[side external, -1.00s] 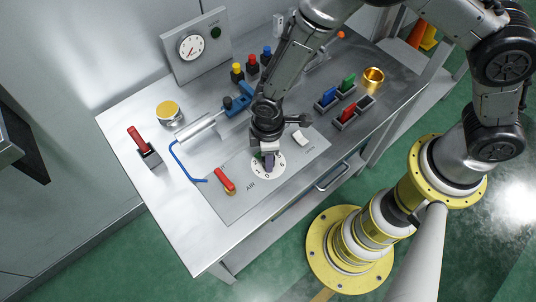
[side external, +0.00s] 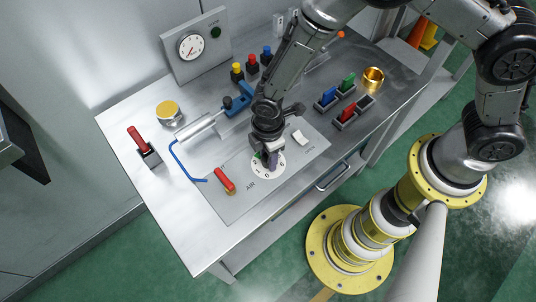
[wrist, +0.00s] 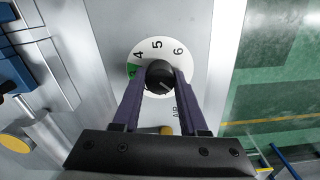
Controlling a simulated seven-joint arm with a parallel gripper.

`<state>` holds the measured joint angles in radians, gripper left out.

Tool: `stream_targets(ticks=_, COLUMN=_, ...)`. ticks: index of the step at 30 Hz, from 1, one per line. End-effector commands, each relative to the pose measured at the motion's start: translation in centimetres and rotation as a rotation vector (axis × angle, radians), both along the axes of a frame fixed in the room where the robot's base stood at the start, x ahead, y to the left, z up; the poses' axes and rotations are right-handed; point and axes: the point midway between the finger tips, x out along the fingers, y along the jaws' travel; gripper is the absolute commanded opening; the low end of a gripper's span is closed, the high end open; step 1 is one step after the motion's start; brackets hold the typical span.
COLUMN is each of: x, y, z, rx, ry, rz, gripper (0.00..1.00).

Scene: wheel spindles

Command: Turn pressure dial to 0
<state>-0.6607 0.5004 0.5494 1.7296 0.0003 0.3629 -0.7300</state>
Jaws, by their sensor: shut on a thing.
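The pressure dial is a white disc (side external: 268,170) with black numbers on the grey panel, beside the word AIR. In the wrist view, the dial face (wrist: 157,52) shows 4, 5 and 6 and a green patch at its left edge. Its black knob (wrist: 159,78) has a pale mark on its lower right, whose reading I cannot tell. My gripper (wrist: 161,76) is shut on the knob, one purple finger on each side. In the side view my gripper (side external: 270,158) points down over the dial and hides the knob. The fingers and palm hide the dial's lower part.
A red-handled valve (side external: 225,180) lies left of the dial, and a white switch (side external: 299,137) stands to its right. A blue clamp (side external: 238,104) and grey cylinder (side external: 201,126) sit behind. A gauge board (side external: 197,46) stands at the back.

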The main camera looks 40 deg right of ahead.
Motion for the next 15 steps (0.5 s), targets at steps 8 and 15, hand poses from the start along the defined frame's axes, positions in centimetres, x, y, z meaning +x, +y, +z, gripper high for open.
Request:
stream_targets(ticks=8, x=0.06, y=0.05, z=0.15, rx=0.001, ry=-0.002, rz=0.001, gripper=0.53)
stream_targets(ticks=15, x=0.03, y=0.03, z=0.06, rx=0.001, ry=-0.001, rz=0.0, gripper=0.72)
